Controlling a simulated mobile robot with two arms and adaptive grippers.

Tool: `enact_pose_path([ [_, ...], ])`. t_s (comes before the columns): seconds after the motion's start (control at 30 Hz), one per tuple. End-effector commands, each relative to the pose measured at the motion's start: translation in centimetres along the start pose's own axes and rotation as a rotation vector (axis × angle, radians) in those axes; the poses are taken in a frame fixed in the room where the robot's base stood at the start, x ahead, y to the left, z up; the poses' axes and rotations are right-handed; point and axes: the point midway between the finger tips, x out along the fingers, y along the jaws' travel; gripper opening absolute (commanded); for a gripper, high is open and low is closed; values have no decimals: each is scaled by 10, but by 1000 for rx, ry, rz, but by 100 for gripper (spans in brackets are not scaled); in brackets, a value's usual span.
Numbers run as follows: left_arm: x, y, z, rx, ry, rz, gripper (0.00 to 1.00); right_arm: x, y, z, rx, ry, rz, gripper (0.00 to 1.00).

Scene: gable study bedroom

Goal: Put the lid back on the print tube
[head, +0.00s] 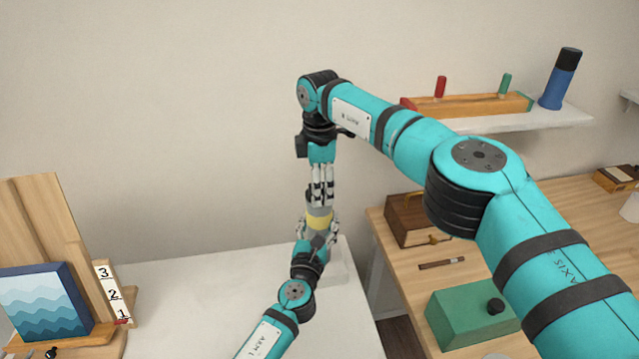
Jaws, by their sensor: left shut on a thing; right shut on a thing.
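The print tube (319,222) shows as a short yellow band above the white table, with my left gripper (318,233) shut around it from below and in front. Its lower part is hidden by that gripper. A grey piece at the top of the yellow band looks like the lid (320,210). My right gripper (321,197) points straight down from above and is shut on the lid. The lid is in line with the tube and at its top end. I cannot tell whether it is fully seated.
A white table (190,310) lies below, mostly bare. A wave picture (42,303) and numbered strip (112,292) stand at left. At right, a wooden desk (560,205) holds a green box (465,318) and a brown box (408,220). A shelf holds a blue bottle-like cylinder (557,88).

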Motion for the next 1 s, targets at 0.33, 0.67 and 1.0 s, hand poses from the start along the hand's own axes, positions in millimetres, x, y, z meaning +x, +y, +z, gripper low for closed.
enact_pose_path([
  [0.33,0,1,-1,3,2,3,0,7,0,0,0,0,0,57],
  [0.67,0,1,-1,3,2,3,0,7,0,0,0,0,0,83],
  [1.0,0,1,-1,3,2,3,0,-13,1,0,1,0,3,83],
])
